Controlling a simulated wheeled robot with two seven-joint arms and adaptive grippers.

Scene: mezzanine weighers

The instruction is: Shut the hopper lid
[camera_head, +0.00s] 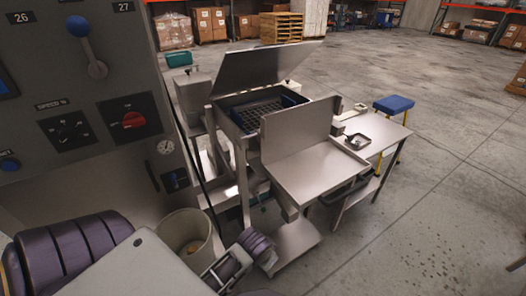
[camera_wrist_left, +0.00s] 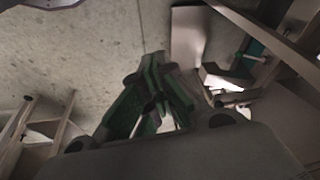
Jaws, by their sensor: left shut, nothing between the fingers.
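The hopper lid (camera_head: 262,66) is a flat grey metal plate. It stands raised and tilted over the open hopper (camera_head: 238,122), whose dark inner grid shows below it. My left arm comes in from the lower left of the head view, and its wrist is low in front of the machine, well below the lid. My left gripper (camera_wrist_left: 155,80) has dark fingers with green pads; in the wrist view they are shut and empty above the floor. The lid cannot be made out in the wrist view. My right gripper is in neither view.
A grey control cabinet (camera_head: 75,90) with knobs stands close at the left. A metal tray with an upright back plate (camera_head: 300,130) juts out before the hopper. A beige bin (camera_head: 187,228) stands below. A blue stool (camera_head: 393,104) is behind the side table. Floor at right is clear.

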